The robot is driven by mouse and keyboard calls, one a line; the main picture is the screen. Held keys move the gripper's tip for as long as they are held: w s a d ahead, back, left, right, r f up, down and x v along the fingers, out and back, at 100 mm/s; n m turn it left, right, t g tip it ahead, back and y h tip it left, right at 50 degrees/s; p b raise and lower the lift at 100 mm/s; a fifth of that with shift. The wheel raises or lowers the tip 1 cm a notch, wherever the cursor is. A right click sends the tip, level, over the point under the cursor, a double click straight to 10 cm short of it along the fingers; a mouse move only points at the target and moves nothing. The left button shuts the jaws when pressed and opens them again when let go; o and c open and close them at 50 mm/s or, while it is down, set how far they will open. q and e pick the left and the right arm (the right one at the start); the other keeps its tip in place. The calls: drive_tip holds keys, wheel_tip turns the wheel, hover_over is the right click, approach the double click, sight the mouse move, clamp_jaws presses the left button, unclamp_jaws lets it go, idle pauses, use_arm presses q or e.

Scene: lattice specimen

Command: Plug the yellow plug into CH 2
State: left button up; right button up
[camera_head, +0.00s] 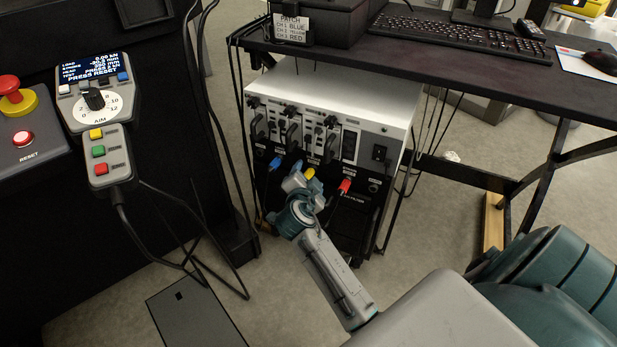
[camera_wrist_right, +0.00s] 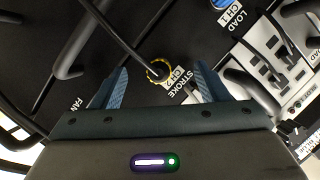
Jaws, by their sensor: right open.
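The yellow plug (camera_head: 309,173) shows in the head view at the front of the cabinet, just beyond my right gripper (camera_head: 299,184). In the right wrist view a yellow ring with a dark cable running to it, apparently the yellow plug (camera_wrist_right: 158,70), sits at the CH 2 label (camera_wrist_right: 178,76) marked STROKE. It looks seated there, but its depth cannot be told. My right gripper (camera_wrist_right: 158,86) is open, its blue fingers apart on either side of the ring, not touching it. My left gripper is not in view.
The blue plug (camera_head: 275,163) is left of the yellow one and the red plug (camera_head: 345,186) right. A patch card (camera_head: 292,29) stands on the desk (camera_head: 460,50) above the cabinet (camera_head: 345,95). Cables hang on both sides. A control pendant (camera_head: 97,100) is at left.

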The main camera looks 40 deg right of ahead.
sight(309, 178)
drive_tip(key=shift+v, duration=2.4)
